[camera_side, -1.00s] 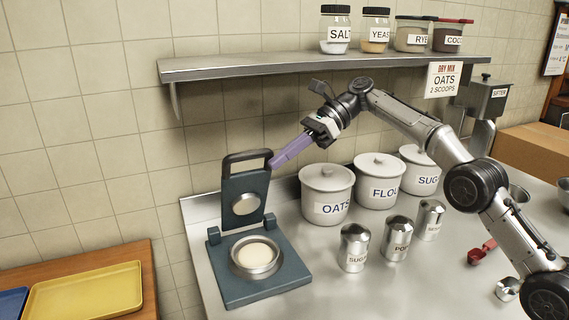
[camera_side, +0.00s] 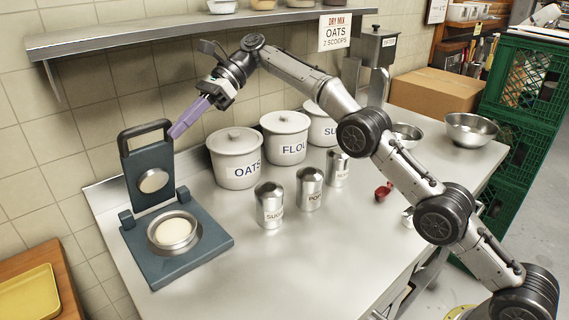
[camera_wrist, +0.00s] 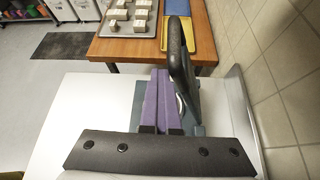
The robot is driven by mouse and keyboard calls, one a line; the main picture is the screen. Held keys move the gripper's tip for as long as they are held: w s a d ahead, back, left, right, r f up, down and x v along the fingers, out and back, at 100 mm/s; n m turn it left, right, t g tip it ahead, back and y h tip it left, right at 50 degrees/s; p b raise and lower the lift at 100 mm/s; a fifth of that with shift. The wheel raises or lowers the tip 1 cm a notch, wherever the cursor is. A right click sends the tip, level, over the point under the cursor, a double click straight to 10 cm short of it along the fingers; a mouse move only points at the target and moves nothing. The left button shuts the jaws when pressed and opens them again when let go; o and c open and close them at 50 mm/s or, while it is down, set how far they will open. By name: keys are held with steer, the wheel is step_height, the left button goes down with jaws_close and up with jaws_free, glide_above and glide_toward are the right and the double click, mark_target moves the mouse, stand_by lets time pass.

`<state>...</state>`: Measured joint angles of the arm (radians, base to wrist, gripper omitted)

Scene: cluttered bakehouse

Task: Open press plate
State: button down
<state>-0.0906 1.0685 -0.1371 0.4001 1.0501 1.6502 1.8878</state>
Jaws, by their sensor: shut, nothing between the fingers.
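The press on the steel counter has a blue-grey base (camera_side: 205,250) with a round metal ring holding pale dough (camera_side: 174,232). Its hinged plate (camera_side: 150,178) stands upright at the back, with a round metal disc on its face and a dark loop handle (camera_side: 145,133) on top. My gripper (camera_side: 174,133) has long purple fingers, shut and empty, with the tips close to the right side of the handle. In the wrist view the shut fingers (camera_wrist: 163,100) lie beside the dark handle (camera_wrist: 181,55); I cannot tell whether they touch it.
White canisters, OATS (camera_side: 236,172) and FLOUR (camera_side: 286,150) among them, stand right of the press. Small metal shakers (camera_side: 270,212) stand in front of them. A wall shelf (camera_side: 190,28) runs above. The counter in front of the shakers is clear.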

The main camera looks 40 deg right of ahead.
steer(key=shift+s, duration=0.1)
steer(key=shift+n+t, duration=0.8)
steer(key=shift+t, duration=0.1)
steer(key=s+f, duration=0.4)
steer(key=f, duration=0.3)
steer(key=s+f, duration=0.5)
steer(key=f, duration=0.3)
steer(key=s+f, duration=0.4)
steer(key=f, duration=0.4)
steer(key=shift+s, duration=0.25)
steer(key=w+v, duration=0.1)
steer(key=v, duration=0.9)
steer(key=s+r+n, duration=0.3)
steer(key=s+r, duration=0.2)
steer(key=r, duration=0.4)
steer(key=s+d+r+n+t+h, duration=0.1)
steer(key=s+d+r+n+h, duration=0.1)
steer(key=s, duration=0.9)
steer(key=shift+r+n+h, duration=0.9)
steer(key=shift+r+n, duration=0.1)
steer(key=shift+r, duration=0.35)
steer(key=shift+s+d, duration=0.1)
